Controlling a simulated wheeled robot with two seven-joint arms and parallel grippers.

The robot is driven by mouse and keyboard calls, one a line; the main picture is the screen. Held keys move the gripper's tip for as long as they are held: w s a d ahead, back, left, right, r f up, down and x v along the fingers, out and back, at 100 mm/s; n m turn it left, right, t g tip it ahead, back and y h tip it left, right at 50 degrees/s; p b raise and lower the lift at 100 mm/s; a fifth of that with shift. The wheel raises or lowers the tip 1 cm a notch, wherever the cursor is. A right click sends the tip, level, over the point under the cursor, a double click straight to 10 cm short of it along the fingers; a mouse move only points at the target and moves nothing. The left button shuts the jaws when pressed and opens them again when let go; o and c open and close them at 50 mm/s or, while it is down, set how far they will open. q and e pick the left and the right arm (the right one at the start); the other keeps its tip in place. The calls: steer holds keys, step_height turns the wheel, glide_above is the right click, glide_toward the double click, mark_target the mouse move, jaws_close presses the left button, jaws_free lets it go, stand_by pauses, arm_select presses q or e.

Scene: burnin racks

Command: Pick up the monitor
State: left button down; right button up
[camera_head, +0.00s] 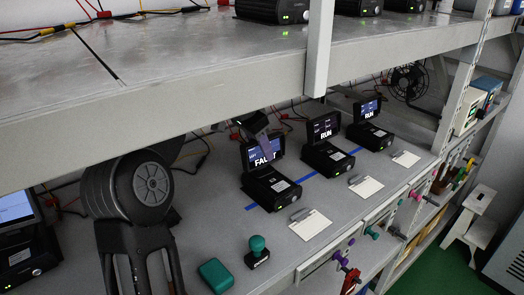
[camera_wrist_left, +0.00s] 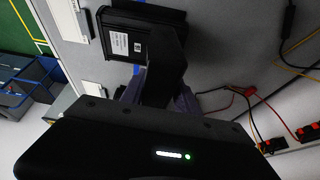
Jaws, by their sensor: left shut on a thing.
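The monitor (camera_head: 280,148) is a small black screen reading FAULT, partly covered, on a black box-shaped base (camera_head: 268,188) on the lower shelf. My left gripper (camera_head: 262,143) reaches the screen's top from behind, with one finger in front of the lettering. In the left wrist view, the monitor (camera_wrist_left: 165,62) shows as a dark panel between the fingers of my left gripper (camera_wrist_left: 158,92), which is shut on it. Its labelled base (camera_wrist_left: 130,40) lies beyond. Whether the base touches the shelf cannot be told. My right gripper is in neither view.
Two similar units reading RUN (camera_head: 325,128) (camera_head: 368,108) stand to the right. White cards (camera_head: 311,224) and a green-handled stamp (camera_head: 257,250) lie in front. A thick upper shelf (camera_head: 200,120) hangs above, with a grey post (camera_head: 318,50). Cables run behind.

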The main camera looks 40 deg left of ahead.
mark_target(242, 155)
arm_select(q)
steer(key=shift+r, duration=0.4)
steer(key=s+b, duration=0.1)
steer(key=s, duration=0.1)
steer(key=s+a+b, duration=0.1)
steer(key=s, duration=0.1)
steer(key=s+a+b, duration=0.1)
steer(key=s+b, duration=0.1)
steer(key=shift+r, duration=0.1)
steer(key=s+a, duration=0.3)
steer(key=s, duration=0.8)
steer(key=shift+a+r+p, duration=0.2)
steer(key=shift+r+p, duration=0.1)
steer(key=shift+p, duration=0.1)
